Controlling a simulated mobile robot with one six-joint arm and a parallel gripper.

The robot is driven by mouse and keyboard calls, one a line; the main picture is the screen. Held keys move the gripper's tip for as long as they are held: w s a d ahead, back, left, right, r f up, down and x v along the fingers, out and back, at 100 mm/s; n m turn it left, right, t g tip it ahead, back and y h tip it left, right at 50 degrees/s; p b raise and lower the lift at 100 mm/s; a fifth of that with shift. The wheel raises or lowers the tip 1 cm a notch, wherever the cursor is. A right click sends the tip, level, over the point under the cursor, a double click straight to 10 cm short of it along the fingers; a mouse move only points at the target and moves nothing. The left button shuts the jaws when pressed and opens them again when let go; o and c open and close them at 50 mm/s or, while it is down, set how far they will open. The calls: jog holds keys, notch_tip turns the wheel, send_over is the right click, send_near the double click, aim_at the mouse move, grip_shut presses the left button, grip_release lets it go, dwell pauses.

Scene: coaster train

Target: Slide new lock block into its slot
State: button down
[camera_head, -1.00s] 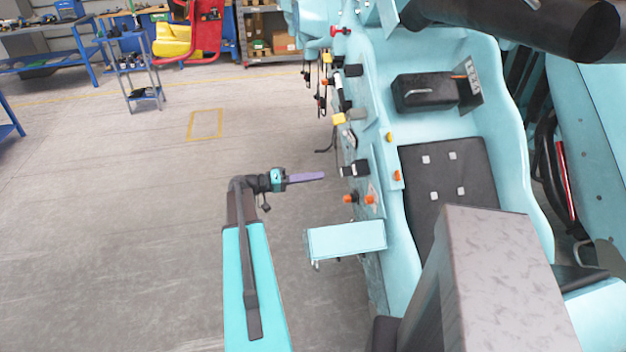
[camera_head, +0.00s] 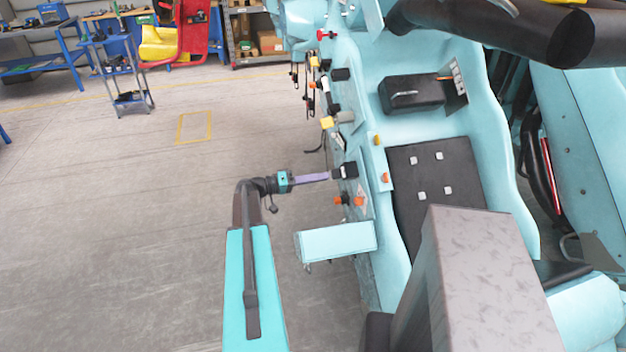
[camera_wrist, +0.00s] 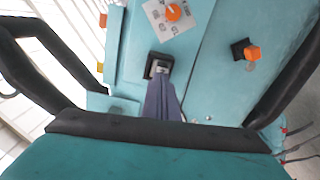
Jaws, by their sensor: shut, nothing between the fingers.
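My gripper (camera_head: 326,176) shows as long purple fingers pointing right at the side of the light blue coaster car. It is shut and empty. A small black block with a pale part (camera_head: 346,170) sits on the car's side panel, right at the fingertips. In the wrist view my gripper (camera_wrist: 162,82) reaches up to a dark square piece with a grey middle (camera_wrist: 157,64), which is probably the lock block. The tips appear to touch it or stop just short of it. I cannot tell how deep the block sits, and the slot itself is hidden.
Orange knobs (camera_head: 358,201) stick out below the block, and one orange knob sits on a white plate (camera_wrist: 173,12) in the wrist view. A light blue step (camera_head: 336,241) juts out below. Open floor (camera_head: 130,230) lies to the left.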

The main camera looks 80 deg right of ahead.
jog(key=shift+s+d, duration=0.15)
jog(key=shift+s, duration=0.15)
jog(key=shift+s, duration=0.15)
dwell(0.5)
jog(key=shift+b+v, duration=1)
jog(key=shift+b, duration=0.05)
jog(key=shift+w+b, duration=0.3)
jog(key=shift+w, duration=0.15)
jog(key=b+v, duration=0.4)
jog(key=v, duration=1)
